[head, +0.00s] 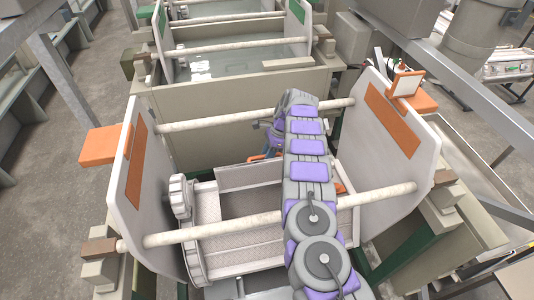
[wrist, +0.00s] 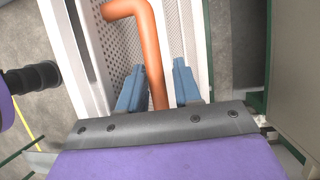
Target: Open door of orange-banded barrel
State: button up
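The orange-banded barrel (head: 240,241) is pale and sits in the near frame, between two white end plates with orange patches. An orange handle (head: 262,156) shows at the far edge of a pale panel (head: 248,176) on it; my arm hides much of the barrel. In the wrist view the bent orange handle (wrist: 147,45) runs between the blue fingers of my gripper (wrist: 160,85), in front of white perforated panels (wrist: 115,45). The fingers are apart, with a slim gap at the right finger. In the head view my gripper is mostly hidden behind my arm.
White crossbars (head: 225,229) span the frame in front of and behind the barrel. A green-marked barrel frame (head: 235,48) stands beyond, over a tank. Grey rails (head: 450,75) run along the right. Open floor (head: 50,130) lies to the left.

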jog(key=shift+o, duration=0.8)
jog(key=shift+s+a+r, duration=0.1)
jog(key=shift+r, duration=0.1)
jog(key=p+v, duration=0.3)
jog(key=v, duration=0.8)
jog(key=shift+w+r, duration=0.25)
jog(key=shift+r, duration=0.1)
